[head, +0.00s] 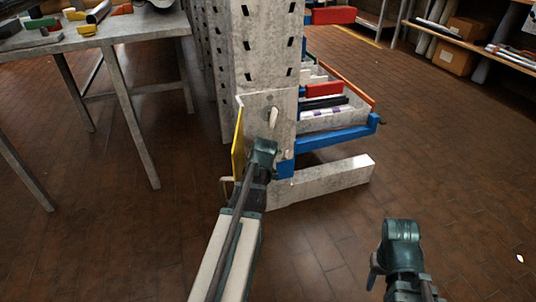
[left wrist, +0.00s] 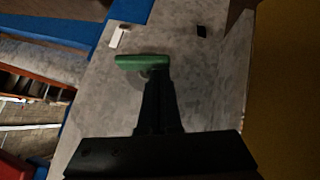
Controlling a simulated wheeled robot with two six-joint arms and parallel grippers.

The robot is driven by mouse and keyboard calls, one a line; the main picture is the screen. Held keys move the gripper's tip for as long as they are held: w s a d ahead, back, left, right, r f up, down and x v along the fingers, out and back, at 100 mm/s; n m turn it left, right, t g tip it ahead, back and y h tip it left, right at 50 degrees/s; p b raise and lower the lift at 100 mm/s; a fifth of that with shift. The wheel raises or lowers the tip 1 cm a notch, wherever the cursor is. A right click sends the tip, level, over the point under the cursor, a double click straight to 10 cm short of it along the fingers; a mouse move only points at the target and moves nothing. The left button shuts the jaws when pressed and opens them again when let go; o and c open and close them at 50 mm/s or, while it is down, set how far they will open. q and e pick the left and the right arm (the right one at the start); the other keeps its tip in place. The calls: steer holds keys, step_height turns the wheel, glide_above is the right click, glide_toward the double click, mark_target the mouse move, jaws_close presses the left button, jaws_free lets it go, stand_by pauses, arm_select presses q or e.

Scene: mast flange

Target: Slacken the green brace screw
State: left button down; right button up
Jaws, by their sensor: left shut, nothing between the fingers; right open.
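The green brace screw (left wrist: 142,62) has a bar-like head and stands out from a grey metal plate (left wrist: 100,95) in the left wrist view. My left gripper (left wrist: 157,73) is shut and empty, its tips right at the screw's head; I cannot tell whether they touch it. In the head view my left gripper (head: 263,152) is at the lower front of the grey mast (head: 262,45), and the screw is hidden there. My right gripper (head: 401,232) is open and empty over the floor at the lower right, away from the mast.
A yellow plate (head: 238,145) stands at the mast's left side. A blue-edged rack (head: 335,137) with red and grey parts is at its right, above a grey foot beam (head: 325,180). A workbench (head: 120,28) stands at left.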

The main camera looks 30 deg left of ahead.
steer(key=shift+f+b, duration=1.55)
steer(key=shift+f, duration=0.45)
steer(key=shift+r, duration=0.1)
